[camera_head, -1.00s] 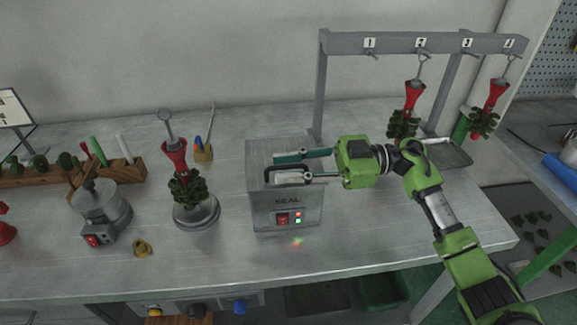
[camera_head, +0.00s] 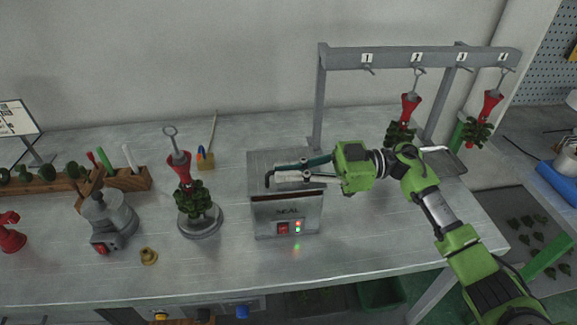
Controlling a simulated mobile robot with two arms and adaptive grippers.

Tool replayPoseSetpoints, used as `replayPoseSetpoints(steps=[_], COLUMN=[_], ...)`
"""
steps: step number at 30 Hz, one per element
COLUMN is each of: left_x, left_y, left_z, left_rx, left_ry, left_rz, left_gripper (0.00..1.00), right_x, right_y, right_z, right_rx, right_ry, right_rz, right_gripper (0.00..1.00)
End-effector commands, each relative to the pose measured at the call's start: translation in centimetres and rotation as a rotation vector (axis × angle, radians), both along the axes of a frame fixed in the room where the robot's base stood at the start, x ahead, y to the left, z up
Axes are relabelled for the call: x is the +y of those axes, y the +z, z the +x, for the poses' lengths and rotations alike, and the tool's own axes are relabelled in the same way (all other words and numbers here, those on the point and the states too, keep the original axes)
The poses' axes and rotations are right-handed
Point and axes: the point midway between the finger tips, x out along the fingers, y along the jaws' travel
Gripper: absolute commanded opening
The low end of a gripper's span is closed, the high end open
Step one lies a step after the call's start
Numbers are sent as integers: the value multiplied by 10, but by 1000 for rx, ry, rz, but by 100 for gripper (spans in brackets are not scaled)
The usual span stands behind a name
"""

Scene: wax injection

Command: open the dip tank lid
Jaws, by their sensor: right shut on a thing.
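The dip tank (camera_head: 262,215) is a grey metal box marked SEAL, with a red switch and small lights on its front. Its lid (camera_head: 270,158) is a flat grey plate on top. A dark strip shows along the lid's front edge; I cannot tell whether the lid is slightly raised. My right gripper (camera_head: 275,178) reaches in from the right, low over the lid's front. It is shut on the lid handle (camera_head: 268,182), which the fingers mostly hide. My left gripper is not in view.
Left of the tank, a red and green wax tree (camera_head: 192,200) stands on a round base. A small brass piece (camera_head: 149,256) lies in front. A grey hook rack (camera_head: 340,62) with hanging trees stands behind right. The table front before the tank is clear.

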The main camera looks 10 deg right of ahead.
Motion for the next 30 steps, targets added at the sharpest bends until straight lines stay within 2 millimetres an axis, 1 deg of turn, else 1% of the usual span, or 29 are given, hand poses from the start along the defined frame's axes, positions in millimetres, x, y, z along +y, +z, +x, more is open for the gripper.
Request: replayPoseSetpoints(steps=[1,3,9,12,15,21,30], left_x=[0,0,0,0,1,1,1], left_y=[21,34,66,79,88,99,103], left_z=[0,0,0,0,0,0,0], left_rx=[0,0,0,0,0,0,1], left_ry=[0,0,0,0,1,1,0], left_rz=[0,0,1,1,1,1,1], left_gripper=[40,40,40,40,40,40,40], right_x=[-1,-1,-1,-1,-1,0,0], right_y=[16,22,39,47,52,59,61], right_z=[3,6,17,23,29,38,43], right_rx=[29,77,214,283,345,434,483], right_ry=[-3,-3,-4,-4,-4,-2,-2], right_rz=[-3,-3,-2,-1,-1,1,2], right_gripper=[0,0,0,0,0,0,0])
